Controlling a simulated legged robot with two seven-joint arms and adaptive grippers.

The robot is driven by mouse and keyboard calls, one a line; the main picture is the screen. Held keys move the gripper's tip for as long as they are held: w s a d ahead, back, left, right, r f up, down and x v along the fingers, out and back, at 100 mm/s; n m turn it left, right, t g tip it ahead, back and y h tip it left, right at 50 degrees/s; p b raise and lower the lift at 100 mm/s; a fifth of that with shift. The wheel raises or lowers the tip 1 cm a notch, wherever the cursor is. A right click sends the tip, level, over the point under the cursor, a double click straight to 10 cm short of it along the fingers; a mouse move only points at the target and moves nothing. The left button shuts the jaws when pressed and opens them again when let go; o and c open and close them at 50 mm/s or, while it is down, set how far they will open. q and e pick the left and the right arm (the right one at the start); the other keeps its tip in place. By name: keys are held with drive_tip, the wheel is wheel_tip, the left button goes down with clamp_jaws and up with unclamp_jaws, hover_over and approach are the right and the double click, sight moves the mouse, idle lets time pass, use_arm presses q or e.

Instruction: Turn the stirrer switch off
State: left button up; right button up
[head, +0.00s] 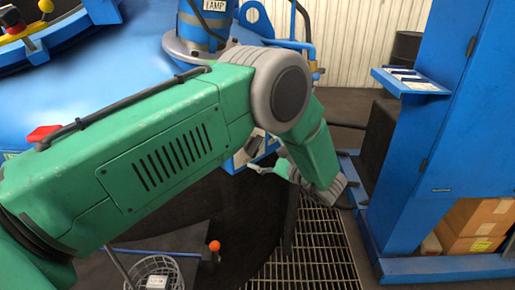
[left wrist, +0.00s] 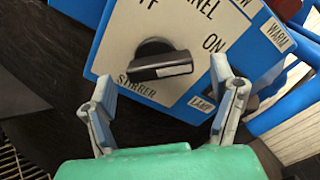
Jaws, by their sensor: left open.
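The stirrer switch is a black rotary knob (left wrist: 160,64) on a white-faced panel (left wrist: 120,58) with blue edges. It shows in the left wrist view above a "STIRRER" label. An "ON" label is at its upper right, and a partly cut-off label ending in "FF" is at its upper left. The knob's bar lies nearly level, with a pale mark towards its right end. My left gripper (left wrist: 164,78) is open, its two fingers on either side of the knob, apart from it in the picture. In the head view the gripper (head: 256,158) is small and partly hidden by my arm.
"LAMP" and "WARM" labels sit on the panel's right edge. In the head view a large blue furnace body (head: 130,50) fills the left. A blue cabinet (head: 440,130) with a small shelf (head: 410,82) stands right. A floor grating (head: 310,250) and cardboard boxes (head: 475,225) are below.

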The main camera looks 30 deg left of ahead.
use_arm(q)
drive_tip(key=shift+x, duration=1.2)
drive_tip(key=c, duration=1.2)
drive_tip(key=shift+o, duration=0.2)
